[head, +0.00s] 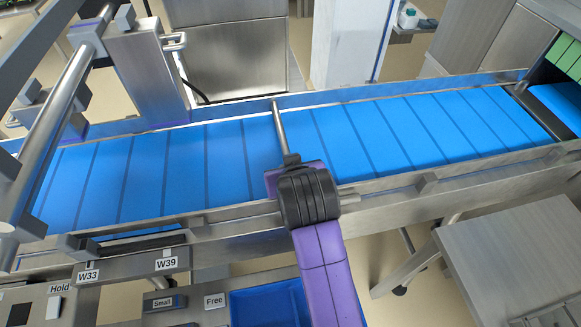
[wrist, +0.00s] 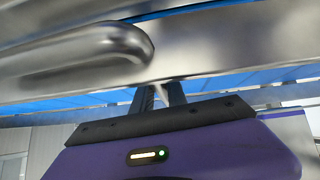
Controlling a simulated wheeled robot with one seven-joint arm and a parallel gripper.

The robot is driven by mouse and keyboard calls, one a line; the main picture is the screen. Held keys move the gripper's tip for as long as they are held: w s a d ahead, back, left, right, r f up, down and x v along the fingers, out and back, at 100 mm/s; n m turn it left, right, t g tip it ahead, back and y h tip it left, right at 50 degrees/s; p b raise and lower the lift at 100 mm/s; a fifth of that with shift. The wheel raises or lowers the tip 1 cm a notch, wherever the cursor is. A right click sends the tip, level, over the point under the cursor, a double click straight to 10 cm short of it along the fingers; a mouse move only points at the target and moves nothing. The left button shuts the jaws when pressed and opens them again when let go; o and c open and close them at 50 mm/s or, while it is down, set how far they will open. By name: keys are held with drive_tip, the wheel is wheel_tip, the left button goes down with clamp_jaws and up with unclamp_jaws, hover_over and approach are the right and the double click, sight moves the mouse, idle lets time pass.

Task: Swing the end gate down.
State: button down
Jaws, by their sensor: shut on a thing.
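A thin metal bar (head: 280,128), which looks like the end gate, reaches from the far rail over the blue belt to my gripper (head: 291,159). My gripper is shut on its near end, above the belt. In the wrist view the two dark fingers of my gripper (wrist: 160,96) are close together, with a thin pale sliver between them. The purple wrist hides the belt and part of the near rail below it. I cannot tell the bar's exact height above the belt.
The blue conveyor belt (head: 400,130) runs across between metal rails. A metal frame with a thick tube (head: 62,105) stands at the left. A button panel (head: 60,300) and a blue bin (head: 262,306) lie at the front. A steel table (head: 515,260) stands at the right.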

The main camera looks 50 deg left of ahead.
drive_tip(key=c, duration=1.3)
unclamp_jaws()
drive_tip(key=shift+f, duration=0.2)
drive_tip(key=shift+b+v, duration=0.3)
drive_tip(key=shift+v, duration=3.65)
